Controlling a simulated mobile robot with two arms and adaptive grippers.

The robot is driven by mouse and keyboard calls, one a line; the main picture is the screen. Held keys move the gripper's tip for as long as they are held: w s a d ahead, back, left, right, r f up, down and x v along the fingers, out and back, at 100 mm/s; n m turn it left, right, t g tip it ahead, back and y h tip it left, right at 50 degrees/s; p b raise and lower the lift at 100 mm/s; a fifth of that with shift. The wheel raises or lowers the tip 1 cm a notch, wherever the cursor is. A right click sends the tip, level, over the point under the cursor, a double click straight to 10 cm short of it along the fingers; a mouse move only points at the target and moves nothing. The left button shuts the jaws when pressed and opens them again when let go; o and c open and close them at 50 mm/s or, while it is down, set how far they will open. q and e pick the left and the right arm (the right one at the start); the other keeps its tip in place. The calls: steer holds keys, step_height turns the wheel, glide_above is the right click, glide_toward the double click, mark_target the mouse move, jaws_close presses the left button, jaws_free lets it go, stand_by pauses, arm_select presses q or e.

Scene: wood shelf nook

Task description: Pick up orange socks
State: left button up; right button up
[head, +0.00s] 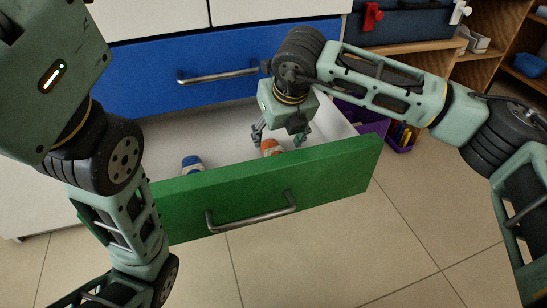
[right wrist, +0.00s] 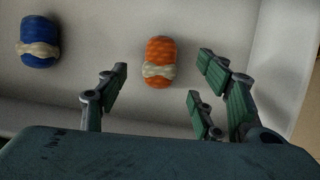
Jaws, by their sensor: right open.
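The orange socks (head: 270,147), a rolled bundle with a pale band around it, lie in the open green-fronted drawer (head: 270,188). The drawer front hides their lower part in the head view. In the right wrist view the orange socks (right wrist: 161,62) lie between the lines of the fingers, a little beyond the tips. My right gripper (head: 281,134) is open and empty, pointing down into the drawer above the socks. Its fingers also show in the right wrist view (right wrist: 160,84). My left arm is at the left of the head view; its gripper is out of frame.
Blue socks (head: 192,164) with a pale band lie to the left in the same drawer; they also show in the right wrist view (right wrist: 38,42). A shut blue drawer (head: 150,75) is behind. A purple bin (head: 400,146) stands right of the drawer, near wooden shelves (head: 495,66).

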mark_target(273, 147)
steer(key=shift+b+x, duration=0.3)
steer(key=shift+x, duration=0.5)
steer(key=b+x, duration=0.3)
steer(key=x, duration=0.1)
steer(key=shift+s+d+b, duration=0.15)
steer(key=shift+s+b, duration=0.1)
steer(key=shift+b, duration=0.15)
steer(key=shift+w+f, duration=0.2)
steer(key=shift+f, duration=0.2)
steer(key=shift+r, duration=0.1)
steer(key=c, duration=1.2)
steer(key=shift+r, duration=0.1)
